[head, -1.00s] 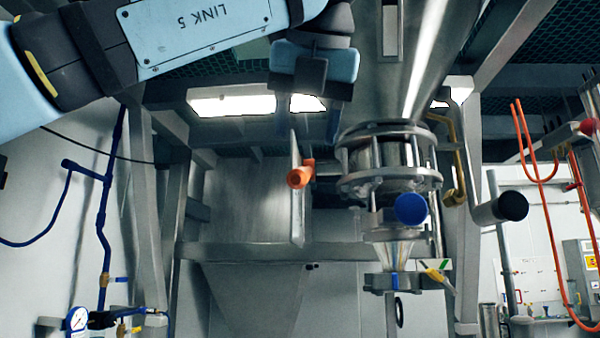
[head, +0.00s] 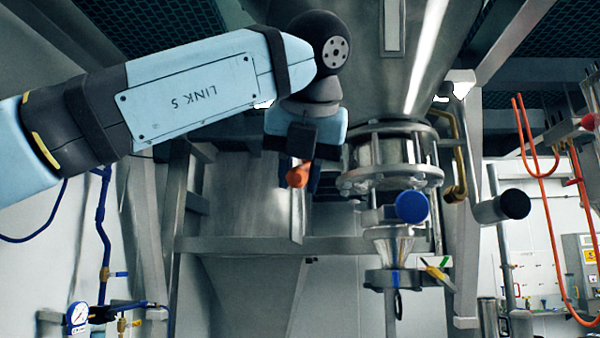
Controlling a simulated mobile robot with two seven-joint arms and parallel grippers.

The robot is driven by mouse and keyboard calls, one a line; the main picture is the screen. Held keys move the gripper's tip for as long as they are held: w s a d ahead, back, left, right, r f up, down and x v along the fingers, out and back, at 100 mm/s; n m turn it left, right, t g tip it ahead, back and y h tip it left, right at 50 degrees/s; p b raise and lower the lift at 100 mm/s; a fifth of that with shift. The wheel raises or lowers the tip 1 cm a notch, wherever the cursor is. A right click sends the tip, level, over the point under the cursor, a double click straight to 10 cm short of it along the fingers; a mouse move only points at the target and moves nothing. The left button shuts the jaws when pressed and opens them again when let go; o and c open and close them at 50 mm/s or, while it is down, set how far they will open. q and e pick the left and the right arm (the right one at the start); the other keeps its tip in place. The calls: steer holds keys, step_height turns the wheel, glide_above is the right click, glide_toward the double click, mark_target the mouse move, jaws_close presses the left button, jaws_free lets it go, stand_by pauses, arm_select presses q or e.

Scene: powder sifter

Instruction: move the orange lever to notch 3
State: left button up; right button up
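The orange lever (head: 297,176) shows its round knob just left of the flanged sifter neck, in front of an upright metal plate (head: 297,222). My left gripper (head: 300,174) has come down from above and its dark fingers are at the knob, one to each side as far as I can see. The gripper body hides the lever's arm, and I cannot tell whether the fingers press on the knob. No notch marks can be made out. My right gripper is not in view.
The flanged neck (head: 390,160) and a blue knob (head: 411,206) are close on the right. A grey crank with a black end (head: 514,204) stands further right. A steel crossbeam (head: 260,246) runs below the lever. Blue pipes (head: 104,235) are on the left wall.

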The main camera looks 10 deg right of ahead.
arm_select(q)
jaws_close()
steer(key=w+f+t+b, duration=0.1)
steer(key=b, duration=0.1)
steer(key=f+t+b, duration=0.1)
steer(key=f+b, duration=0.1)
steer(key=b, duration=0.1)
steer(key=w+f+b, duration=0.1)
steer(key=f+b, duration=0.1)
steer(key=shift+w+d+t, duration=0.3)
steer(key=shift+t, duration=0.1)
steer(key=o, duration=0.6)
jaws_free()
steer(key=o, duration=0.3)
steer(key=shift+w+f, duration=0.1)
steer(key=shift+f, duration=0.05)
steer(key=b+v, duration=0.2)
steer(key=v, duration=1.2)
